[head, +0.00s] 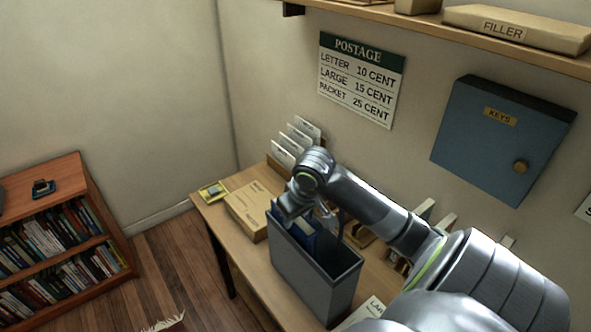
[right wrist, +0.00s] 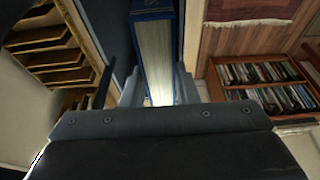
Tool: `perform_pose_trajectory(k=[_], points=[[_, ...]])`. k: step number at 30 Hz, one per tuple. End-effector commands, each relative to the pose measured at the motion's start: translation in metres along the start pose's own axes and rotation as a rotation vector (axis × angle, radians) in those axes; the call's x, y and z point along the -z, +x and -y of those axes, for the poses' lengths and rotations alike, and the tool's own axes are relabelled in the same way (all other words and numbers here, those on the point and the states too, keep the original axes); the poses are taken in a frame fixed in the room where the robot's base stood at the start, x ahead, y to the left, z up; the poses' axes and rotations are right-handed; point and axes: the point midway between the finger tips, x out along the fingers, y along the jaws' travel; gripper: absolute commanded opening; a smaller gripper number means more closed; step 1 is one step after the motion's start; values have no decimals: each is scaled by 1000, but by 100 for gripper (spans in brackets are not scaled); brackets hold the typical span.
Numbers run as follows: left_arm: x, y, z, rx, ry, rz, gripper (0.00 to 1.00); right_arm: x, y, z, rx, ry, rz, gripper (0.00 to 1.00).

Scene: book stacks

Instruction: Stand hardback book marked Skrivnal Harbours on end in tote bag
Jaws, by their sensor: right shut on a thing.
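The tote bag (head: 309,284) is a grey, open-topped, boxy bag on the narrow wooden table. A blue hardback book (head: 304,237) shows at the far left end of its opening; the bag's wall hides the lower part. My right gripper (head: 304,210) is above that end, shut on the book. In the right wrist view the book (right wrist: 156,52) shows its pale page edges and blue covers between my fingers (right wrist: 159,92). I cannot read a title on it or see whether its bottom touches the bag's floor. My left gripper is not in view.
On the table (head: 255,277) are a cardboard box (head: 256,208) beside the bag, a letter rack (head: 292,146) behind it and a small yellow tray (head: 213,190). A shelf (head: 440,30) and a blue key cabinet (head: 500,137) are on the wall. A bookcase (head: 55,240) stands left.

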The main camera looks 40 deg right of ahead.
Motion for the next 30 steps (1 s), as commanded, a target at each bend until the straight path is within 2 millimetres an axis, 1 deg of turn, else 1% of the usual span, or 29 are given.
perform_pose_trajectory(k=[9,17,18,21,23,30], points=[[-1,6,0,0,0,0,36,-3,10,0,-1,0,-3,0],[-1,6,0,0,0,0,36,-3,10,0,-1,0,-3,0],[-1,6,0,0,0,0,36,-3,10,0,-1,0,-3,31],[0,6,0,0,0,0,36,-3,10,0,-1,0,-2,44],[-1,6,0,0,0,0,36,-3,11,0,-1,0,-2,52],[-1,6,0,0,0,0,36,-4,12,0,-1,1,3,52]])
